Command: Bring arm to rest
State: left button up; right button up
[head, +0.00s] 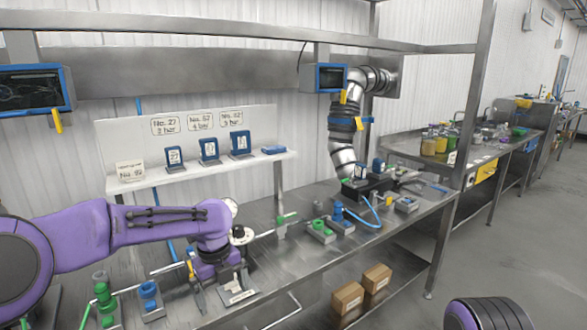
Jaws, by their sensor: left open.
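My left arm is purple and comes in from the left over the steel workbench (300,245). My left gripper (222,296) points down at the front part of the bench, with its two fingers apart. A small pale labelled block or plate (238,295) shows at the fingers; I cannot tell whether it touches them. Nothing is clearly held. A dark rounded part with purple at the bottom right edge seems to belong to my right arm. My right gripper is out of the picture.
Green fittings (104,295) and a blue fitting (149,295) stand left of the gripper. More fittings (320,230) sit to the right. A white shelf (200,172) holds blue-framed cards. A grey segmented arm (345,130) stands behind. Two cardboard boxes (348,297) lie below.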

pick_arm(q)
jog(key=s+f+n+h, duration=0.1)
jog(key=s+f+n, duration=0.35)
jog(key=f, duration=0.35)
jog(key=s+f+n, duration=0.3)
jog(key=f+n, duration=0.2)
jog(key=f, duration=0.4)
jog(key=s+f+n+h, duration=0.1)
jog(key=s+f+n, duration=0.2)
jog(key=f+n, duration=0.35)
jog(key=s+a+f+n+t+y+b, duration=0.1)
jog(key=s+a+f+n, duration=0.2)
jog(key=s+f+n, duration=0.4)
jog(key=s+a+f+n+t+y+b, duration=0.1)
jog(key=s+a+f+n, duration=0.3)
jog(key=s, duration=0.5)
jog(key=s+a+r+n+t+y, duration=0.1)
jog(key=s+a+n+y, duration=0.2)
jog(key=s+a+n, duration=0.3)
jog(key=shift+s+n, duration=0.4)
jog(key=shift+s, duration=0.85)
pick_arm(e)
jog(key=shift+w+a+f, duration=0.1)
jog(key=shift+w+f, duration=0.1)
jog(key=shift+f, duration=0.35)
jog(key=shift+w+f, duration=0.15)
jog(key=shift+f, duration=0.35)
pick_arm(q)
jog(key=shift+a+r, duration=0.1)
